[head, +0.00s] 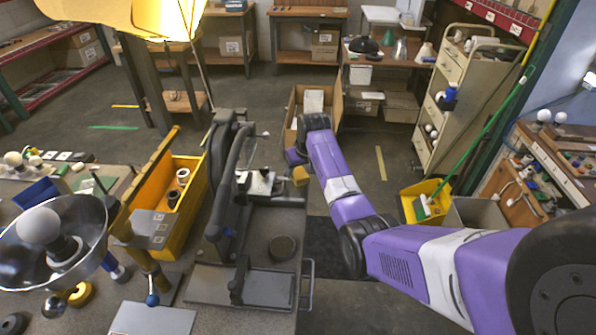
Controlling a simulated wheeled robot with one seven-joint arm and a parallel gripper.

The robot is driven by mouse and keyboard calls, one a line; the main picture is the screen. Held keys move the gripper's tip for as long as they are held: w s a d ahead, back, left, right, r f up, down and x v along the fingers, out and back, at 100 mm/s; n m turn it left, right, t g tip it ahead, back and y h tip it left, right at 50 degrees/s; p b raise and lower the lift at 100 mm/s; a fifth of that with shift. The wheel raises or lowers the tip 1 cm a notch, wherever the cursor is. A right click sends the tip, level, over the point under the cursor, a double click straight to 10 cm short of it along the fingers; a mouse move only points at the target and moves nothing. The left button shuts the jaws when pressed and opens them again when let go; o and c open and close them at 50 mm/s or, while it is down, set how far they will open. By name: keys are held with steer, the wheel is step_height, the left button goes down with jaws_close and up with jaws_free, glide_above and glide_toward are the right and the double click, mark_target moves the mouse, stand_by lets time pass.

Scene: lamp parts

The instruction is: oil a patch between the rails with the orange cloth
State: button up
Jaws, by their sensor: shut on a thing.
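My gripper (297,158) is at the end of my purple arm, above the far right end of the grey machine bed. It is shut on a small orange-yellow piece (301,176), which looks like the folded orange cloth. The piece hangs just right of a small pale block (262,181) on the machine. I cannot tell whether it touches any surface. A dark machine (228,185) with curved arms stands left of the bed (262,218). I cannot clearly make out the rails or an oil patch. The fingertips are small and partly hidden by my arm.
A round dark knob or cup (283,248) stands on the bed. A yellow bin (190,205) stands left of the machine, and a lamp shade with a bulb (62,243) is at the near left. An open cardboard box (335,110) stands behind my gripper.

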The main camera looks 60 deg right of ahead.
mark_target(299, 172)
steer(key=shift+r+p, duration=1.95)
steer(key=shift+r, duration=1)
steer(key=shift+r, duration=0.15)
steer(key=shift+r, duration=1.4)
steer(key=shift+a+f, duration=0.1)
